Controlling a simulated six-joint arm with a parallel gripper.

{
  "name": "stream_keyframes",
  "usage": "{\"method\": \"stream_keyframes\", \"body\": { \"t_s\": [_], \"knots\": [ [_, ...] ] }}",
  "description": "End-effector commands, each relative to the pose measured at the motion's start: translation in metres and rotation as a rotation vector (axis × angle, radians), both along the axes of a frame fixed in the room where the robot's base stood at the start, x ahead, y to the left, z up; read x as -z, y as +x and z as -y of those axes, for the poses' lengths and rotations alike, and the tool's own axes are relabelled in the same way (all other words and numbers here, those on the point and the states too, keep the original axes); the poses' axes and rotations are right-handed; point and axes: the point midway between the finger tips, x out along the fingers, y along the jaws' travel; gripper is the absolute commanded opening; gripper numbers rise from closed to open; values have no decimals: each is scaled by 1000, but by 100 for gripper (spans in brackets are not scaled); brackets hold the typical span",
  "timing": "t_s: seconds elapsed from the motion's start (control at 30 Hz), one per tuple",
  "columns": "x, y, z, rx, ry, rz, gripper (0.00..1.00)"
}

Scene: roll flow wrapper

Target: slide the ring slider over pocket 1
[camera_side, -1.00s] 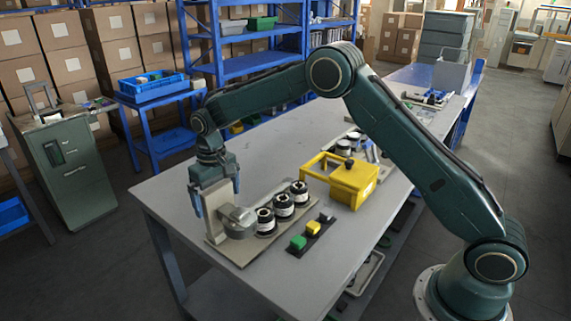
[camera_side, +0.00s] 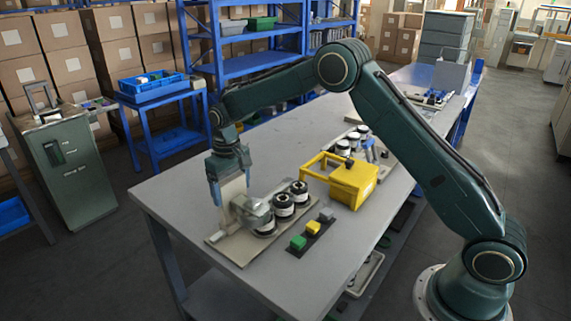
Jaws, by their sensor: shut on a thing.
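My gripper (camera_side: 230,183) is at the left end of the table, its blue fingers shut on the upright pale plate of the ring slider (camera_side: 252,209). The slider's grey ring part reaches right from the plate, low over the base plate (camera_side: 222,243). Three dark rolls with white bands stand in a row there: the nearest roll (camera_side: 267,226), the middle roll (camera_side: 284,208) and the far roll (camera_side: 300,192). The ring part overlaps the nearest roll and hides much of its top. I cannot tell whether they touch or are lined up, and no pocket numbers are readable.
A button strip with green (camera_side: 298,242), yellow (camera_side: 313,228) and grey (camera_side: 326,214) buttons lies right of the rolls. A yellow open-framed box (camera_side: 353,186) stands behind it. More rolls stand farther back. The table's front left is bare.

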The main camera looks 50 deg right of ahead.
Motion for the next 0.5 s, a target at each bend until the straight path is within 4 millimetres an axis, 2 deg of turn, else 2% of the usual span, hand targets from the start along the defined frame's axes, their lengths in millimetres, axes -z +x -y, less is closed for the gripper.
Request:
{"method": "stream_keyframes", "body": {
  "t_s": [0.03, 0.1, 0.2, 0.5],
  "knots": [
    [-1, 1, 13, 5, 0, 2, 41],
    [-1, 1, 25, 4, 0, 2, 41],
    [-1, 0, 36, 2, 0, 2, 41],
    [-1, 0, 38, 0, 0, 3, 41]
  ]
}}
